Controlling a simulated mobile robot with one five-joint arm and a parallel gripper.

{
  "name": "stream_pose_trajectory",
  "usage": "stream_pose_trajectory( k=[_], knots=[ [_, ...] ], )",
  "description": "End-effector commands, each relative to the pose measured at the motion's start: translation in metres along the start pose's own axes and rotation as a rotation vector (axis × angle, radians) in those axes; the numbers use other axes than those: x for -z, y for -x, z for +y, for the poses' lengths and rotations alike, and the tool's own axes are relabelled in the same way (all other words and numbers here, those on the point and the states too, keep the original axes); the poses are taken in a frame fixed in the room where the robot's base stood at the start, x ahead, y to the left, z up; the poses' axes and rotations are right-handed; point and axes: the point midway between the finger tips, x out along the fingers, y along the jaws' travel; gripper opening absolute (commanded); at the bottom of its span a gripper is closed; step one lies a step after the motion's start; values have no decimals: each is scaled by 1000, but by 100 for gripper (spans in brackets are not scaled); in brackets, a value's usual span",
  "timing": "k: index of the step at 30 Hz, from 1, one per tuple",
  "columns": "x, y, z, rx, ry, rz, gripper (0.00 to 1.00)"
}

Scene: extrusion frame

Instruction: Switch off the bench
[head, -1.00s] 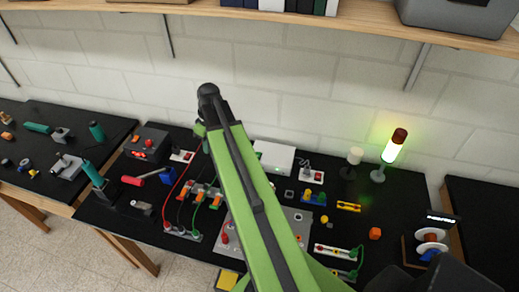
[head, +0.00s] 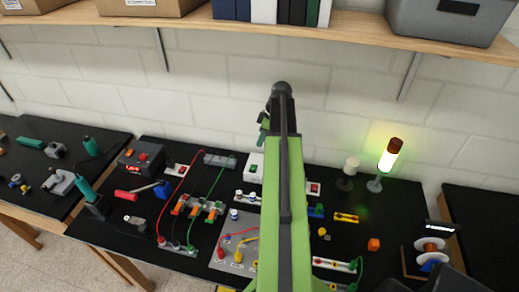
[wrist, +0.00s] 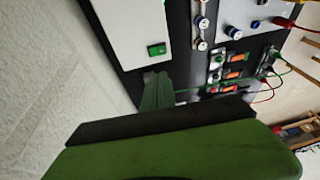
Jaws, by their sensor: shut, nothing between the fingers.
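The black bench (head: 120,222) stands against the white block wall, with a stack light (head: 390,155) lit green at its right. A white box (head: 257,160) at the back is partly hidden by my arm. In the wrist view the white box (wrist: 125,30) shows a small green switch (wrist: 157,49) near its corner. Small white units with red switches stand at the back, one on the left (head: 176,169) and one on the right (head: 313,188). My gripper (head: 262,138) is shut and empty, above the bench's back near the white box. Its green fingers (wrist: 155,92) point close to the green switch, apparently apart from it.
A dark box with a red button (head: 143,157) stands back left. Wired orange-switch modules (head: 197,208) and a grey panel (head: 238,232) lie left of my arm. A spool stand (head: 432,246) is at the right. A wooden shelf (head: 350,28) overhangs the back.

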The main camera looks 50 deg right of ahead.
Motion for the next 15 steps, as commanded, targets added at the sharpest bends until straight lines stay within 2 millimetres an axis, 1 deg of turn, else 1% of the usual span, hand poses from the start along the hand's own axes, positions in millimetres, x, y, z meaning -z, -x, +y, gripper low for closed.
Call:
stream_pose_trajectory(
  k=[1, 5, 13, 15],
  knots=[
    [-2, -14, 0, 0, 1, 0, 0],
    [-3, -40, 1, 0, 1, 0, 0],
    [-4, -98, 1, 0, 0, 0, 0],
    [-7, -110, -2, 0, 0, 0, 0]
  ],
)
